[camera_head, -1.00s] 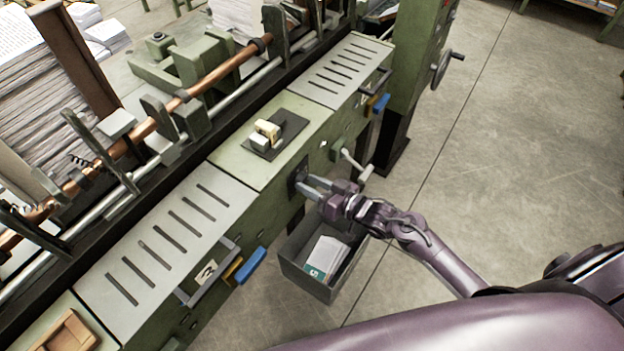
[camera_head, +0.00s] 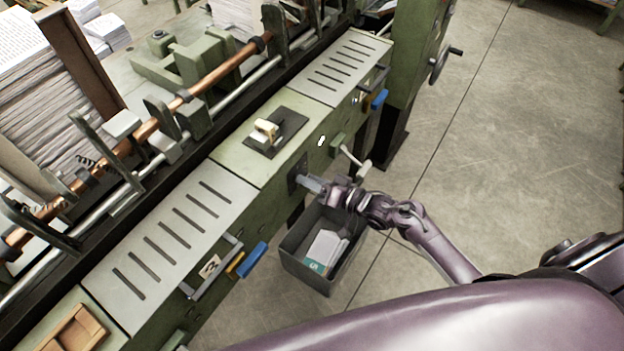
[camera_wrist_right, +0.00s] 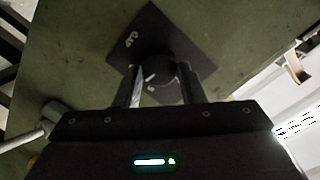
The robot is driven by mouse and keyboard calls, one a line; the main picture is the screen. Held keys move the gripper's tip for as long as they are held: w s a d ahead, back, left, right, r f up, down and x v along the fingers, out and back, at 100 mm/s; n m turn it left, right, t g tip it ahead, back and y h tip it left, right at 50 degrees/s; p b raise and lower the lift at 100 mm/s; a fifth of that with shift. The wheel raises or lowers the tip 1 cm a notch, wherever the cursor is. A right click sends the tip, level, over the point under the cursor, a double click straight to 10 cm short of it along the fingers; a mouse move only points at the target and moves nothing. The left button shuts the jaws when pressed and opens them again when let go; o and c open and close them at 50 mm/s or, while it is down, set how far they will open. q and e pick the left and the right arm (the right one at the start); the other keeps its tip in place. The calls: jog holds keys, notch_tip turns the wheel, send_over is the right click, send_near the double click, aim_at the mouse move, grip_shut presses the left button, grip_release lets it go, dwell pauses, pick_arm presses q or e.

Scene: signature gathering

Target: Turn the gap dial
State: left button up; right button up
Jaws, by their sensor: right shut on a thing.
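The gap dial (camera_wrist_right: 160,72) is a dark round knob with a pale pointer line, set on a black square plate (camera_wrist_right: 150,35) with pale markings. The plate (camera_head: 297,172) shows on the green front of the machine in the head view, where my right gripper hides most of the dial. My right gripper (camera_head: 312,184) reaches the dial from the right. In the wrist view its two fingers (camera_wrist_right: 160,88) stand on either side of the knob, shut on it. My left gripper is not in view.
A grey bin (camera_head: 330,265) with papers stands on the floor below my right gripper. A lever with a pale knob (camera_head: 362,168) sticks out close by. Blue handles (camera_head: 252,259) project from the machine front. The floor at right is clear.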

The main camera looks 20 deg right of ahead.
jog(key=o, duration=1)
jog(key=shift+s, duration=0.1)
jog(key=f+v, duration=0.1)
jog(key=v, duration=0.6)
jog(key=shift+s+d+r+b, duration=0.2)
jog(key=shift+d+r+b, duration=0.1)
jog(key=shift+r+b, duration=0.2)
